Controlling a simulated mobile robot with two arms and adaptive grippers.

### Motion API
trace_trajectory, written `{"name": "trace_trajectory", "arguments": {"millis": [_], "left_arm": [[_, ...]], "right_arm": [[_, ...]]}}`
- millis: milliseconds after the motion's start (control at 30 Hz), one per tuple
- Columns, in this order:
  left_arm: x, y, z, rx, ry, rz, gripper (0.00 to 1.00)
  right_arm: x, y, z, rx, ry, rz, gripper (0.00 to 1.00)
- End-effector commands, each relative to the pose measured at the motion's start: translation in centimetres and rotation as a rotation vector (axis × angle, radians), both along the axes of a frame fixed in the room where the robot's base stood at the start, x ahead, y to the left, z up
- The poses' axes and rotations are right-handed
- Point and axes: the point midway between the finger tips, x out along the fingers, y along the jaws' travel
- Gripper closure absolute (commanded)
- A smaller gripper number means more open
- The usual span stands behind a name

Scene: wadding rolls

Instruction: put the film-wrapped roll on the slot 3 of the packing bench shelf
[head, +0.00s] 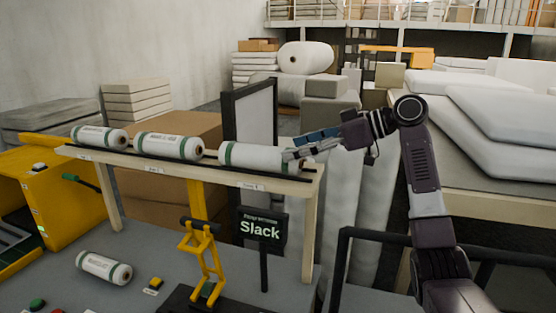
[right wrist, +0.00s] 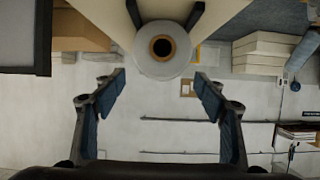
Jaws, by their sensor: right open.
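Three white rolls with green end bands lie in a row on the packing bench shelf (head: 300,187): a left roll (head: 98,137), a middle roll (head: 168,147) and a right-end roll (head: 252,157). I cannot tell for sure which roll is film-wrapped. The right-end roll lies by the shelf's right end. My right gripper (head: 300,147) is open at that roll's right end. In the right wrist view the roll's round end with a brown core (right wrist: 162,47) shows ahead, between and beyond the spread fingers (right wrist: 160,85). My left gripper is out of view.
Another white roll (head: 103,267) lies on the grey bench top below the shelf. Stacked white wadding (head: 500,125) fills the right side.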

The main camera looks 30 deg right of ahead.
Motion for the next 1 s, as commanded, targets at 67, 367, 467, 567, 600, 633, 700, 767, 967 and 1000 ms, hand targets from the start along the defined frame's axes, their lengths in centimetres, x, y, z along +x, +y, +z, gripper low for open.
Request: {"name": "trace_trajectory", "arguments": {"millis": [67, 367, 467, 567, 600, 633, 700, 767, 967, 1000], "left_arm": [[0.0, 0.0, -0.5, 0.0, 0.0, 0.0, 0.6], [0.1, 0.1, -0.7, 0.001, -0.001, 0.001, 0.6], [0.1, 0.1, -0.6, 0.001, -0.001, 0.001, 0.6], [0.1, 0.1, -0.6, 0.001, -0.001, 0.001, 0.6], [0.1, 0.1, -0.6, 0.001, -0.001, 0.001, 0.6], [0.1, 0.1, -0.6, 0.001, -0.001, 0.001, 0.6], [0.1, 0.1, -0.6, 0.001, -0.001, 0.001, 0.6], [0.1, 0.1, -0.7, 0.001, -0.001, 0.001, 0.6], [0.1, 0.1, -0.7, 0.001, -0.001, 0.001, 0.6], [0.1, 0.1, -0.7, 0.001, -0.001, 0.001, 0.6]], "right_arm": [[-0.8, -0.8, 0.3, -0.001, 0.0, -0.002, 0.34], [-1.8, -1.6, 1.0, -0.001, 0.0, 0.001, 0.34], [-1.8, -1.6, 1.0, 0.0, 0.001, 0.001, 0.34], [-1.8, -1.6, 1.0, 0.0, 0.001, 0.001, 0.34], [-1.8, -1.5, 1.0, 0.0, 0.001, 0.001, 0.34], [-1.8, -1.5, 1.0, 0.0, 0.001, 0.001, 0.34], [-1.8, -1.5, 1.0, 0.0, 0.001, 0.001, 0.34], [-1.7, -1.5, 1.0, 0.0, 0.001, 0.001, 0.34], [-1.7, -1.5, 1.0, 0.0, 0.001, 0.001, 0.34], [-1.7, -1.5, 1.0, 0.0, 0.001, 0.001, 0.34]]}}
